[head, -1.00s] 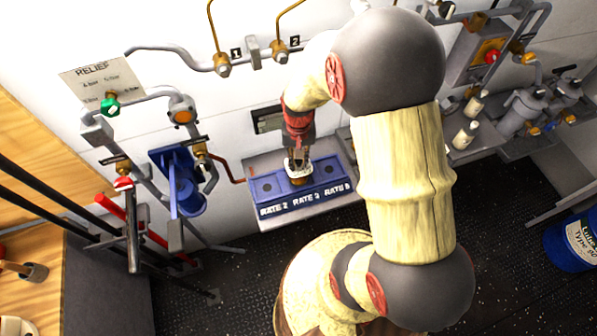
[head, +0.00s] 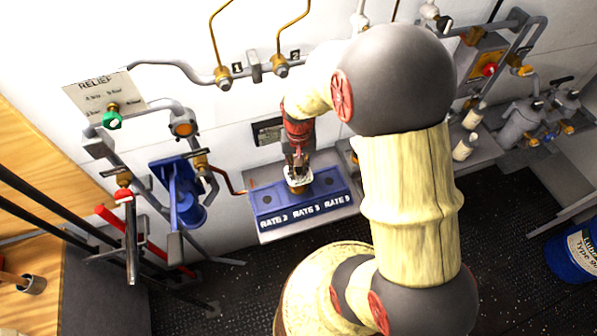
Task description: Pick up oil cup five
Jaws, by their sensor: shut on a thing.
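My gripper (head: 298,167) is shut on a small oil cup (head: 298,182) with a pale top and a brass-coloured lower part. The cup is over the middle of the blue rate block (head: 268,222), whose front labels begin with "RATE"; their numbers are hard to read. I cannot tell whether the cup's base still touches the block or is clear of it. No number shows on the cup, so I cannot tell whether it is cup five. The fingers partly cover the cup's top.
The block sits on a grey shelf (head: 283,234) against the white wall. Pipes, a green-knobbed relief valve (head: 112,120) and a blue bracket (head: 180,190) stand left. Pale bottles (head: 465,147) stand right. A blue drum (head: 575,250) is at the far right.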

